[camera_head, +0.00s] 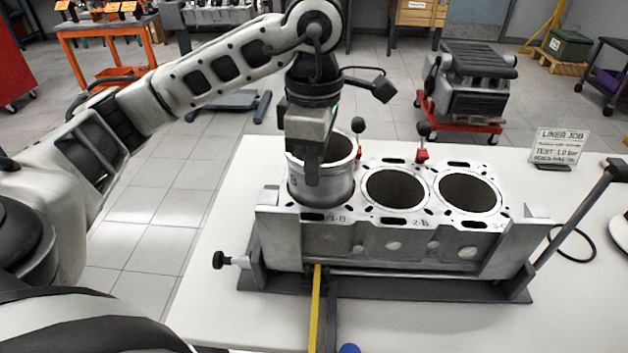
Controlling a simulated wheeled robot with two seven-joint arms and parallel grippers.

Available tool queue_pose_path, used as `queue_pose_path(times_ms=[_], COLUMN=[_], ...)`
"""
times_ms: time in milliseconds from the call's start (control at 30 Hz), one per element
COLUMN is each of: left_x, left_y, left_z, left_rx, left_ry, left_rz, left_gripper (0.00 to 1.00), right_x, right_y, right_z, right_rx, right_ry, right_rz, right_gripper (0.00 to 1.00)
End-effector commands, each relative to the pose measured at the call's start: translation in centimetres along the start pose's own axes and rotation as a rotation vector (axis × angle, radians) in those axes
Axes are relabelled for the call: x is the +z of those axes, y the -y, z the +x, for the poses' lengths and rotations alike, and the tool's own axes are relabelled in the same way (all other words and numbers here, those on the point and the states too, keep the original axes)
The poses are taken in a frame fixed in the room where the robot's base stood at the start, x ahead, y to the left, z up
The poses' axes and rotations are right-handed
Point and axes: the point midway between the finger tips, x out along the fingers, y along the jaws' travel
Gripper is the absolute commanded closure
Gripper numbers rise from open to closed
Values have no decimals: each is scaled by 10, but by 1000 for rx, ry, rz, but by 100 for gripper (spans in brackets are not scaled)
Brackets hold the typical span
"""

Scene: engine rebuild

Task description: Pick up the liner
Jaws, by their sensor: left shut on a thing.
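The liner (334,188) is a grey metal cylinder at the left bore of the engine block (400,245). It stands upright, with its upper part above the block's top face and its lower end hidden by the bore. My left gripper (313,178) comes down from above and is shut on the liner's near wall, one finger showing on the outside. The other two bores, the middle one (396,189) and the right one (469,192), look open and dark. My right gripper is not in view.
The block sits in a dark fixture on a white table (215,290). Two black-knobbed clamps (423,140) stand behind it. A yellow bar (316,310) is in front. A sign (559,146) stands at the right, near a black-handled lever (570,230). The table's left part is clear.

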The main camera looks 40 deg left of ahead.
Motion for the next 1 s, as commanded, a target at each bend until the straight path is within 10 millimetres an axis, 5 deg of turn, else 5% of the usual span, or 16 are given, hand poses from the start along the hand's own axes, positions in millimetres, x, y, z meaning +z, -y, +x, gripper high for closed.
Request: queue_pose_path(times_ms=[500,1000], left_x=[0,0], left_y=[4,6], left_z=[-109,-147], left_rx=[6,1], left_ry=[3,1], left_rz=[-1,2], left_gripper=[100,100], right_x=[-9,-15], right_y=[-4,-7], right_z=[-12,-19], right_rx=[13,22], right_ry=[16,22], right_rz=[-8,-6], right_gripper=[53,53])
